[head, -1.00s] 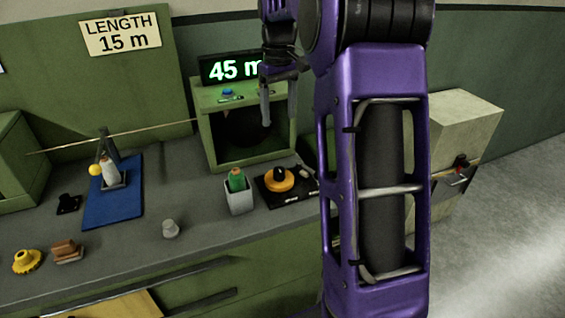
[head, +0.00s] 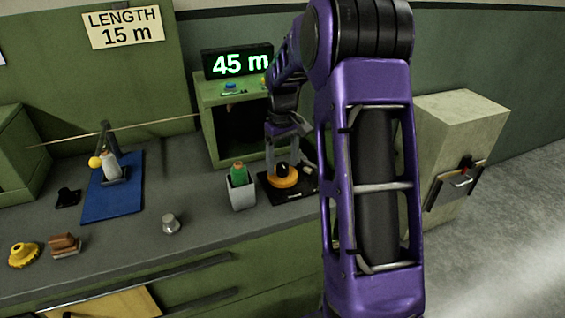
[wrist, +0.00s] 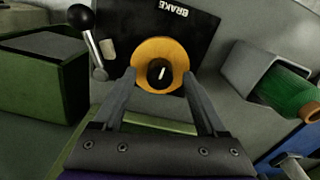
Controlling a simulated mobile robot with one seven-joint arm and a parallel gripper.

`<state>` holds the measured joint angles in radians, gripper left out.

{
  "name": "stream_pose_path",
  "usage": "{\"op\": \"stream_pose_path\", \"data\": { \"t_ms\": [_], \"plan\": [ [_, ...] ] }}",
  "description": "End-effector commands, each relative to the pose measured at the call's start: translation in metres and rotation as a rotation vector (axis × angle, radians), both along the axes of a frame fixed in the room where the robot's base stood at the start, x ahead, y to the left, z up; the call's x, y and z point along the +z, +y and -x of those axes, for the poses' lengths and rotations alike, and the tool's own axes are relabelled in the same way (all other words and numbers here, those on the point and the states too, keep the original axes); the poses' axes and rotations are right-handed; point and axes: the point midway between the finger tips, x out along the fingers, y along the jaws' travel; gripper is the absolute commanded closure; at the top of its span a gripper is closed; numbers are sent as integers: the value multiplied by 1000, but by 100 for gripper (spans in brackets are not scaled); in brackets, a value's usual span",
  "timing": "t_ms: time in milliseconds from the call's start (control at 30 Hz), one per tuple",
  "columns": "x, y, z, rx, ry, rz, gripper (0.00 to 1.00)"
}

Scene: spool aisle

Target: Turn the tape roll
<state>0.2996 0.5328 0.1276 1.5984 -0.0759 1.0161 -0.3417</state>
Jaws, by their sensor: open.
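An orange ring (head: 285,182) with a raised black centre, likely the tape roll, sits on a black plate (head: 309,187) on the bench. In the wrist view the orange ring (wrist: 160,46) has a white mark on its black centre. The word BRAKE shows on the plate. My gripper (head: 287,163) is open and points down over the ring. In the wrist view its two fingers (wrist: 160,80) are on either side of the ring's near part. I cannot tell whether they touch it.
A ball-ended lever (wrist: 92,38) stands beside the plate. A grey cup (head: 241,195) with a green item is close on the left. A green housing (head: 203,115) with a 45 m display (head: 240,64) stands behind. Bench further left has free room.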

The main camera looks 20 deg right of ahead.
Motion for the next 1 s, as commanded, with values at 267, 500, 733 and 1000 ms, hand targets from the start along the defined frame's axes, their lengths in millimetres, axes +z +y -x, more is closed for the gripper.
{"op": "stream_pose_path", "data": {
  "t_ms": [267, 500, 733, 1000],
  "plan": [
    [0, 0, 0, 0, 0, 0, 31],
    [0, 0, 0, 0, -1, 1, 74],
    [0, 0, 0, 0, -1, 1, 100],
    [1, 0, 0, -34, -1, 1, 100]
  ]
}}
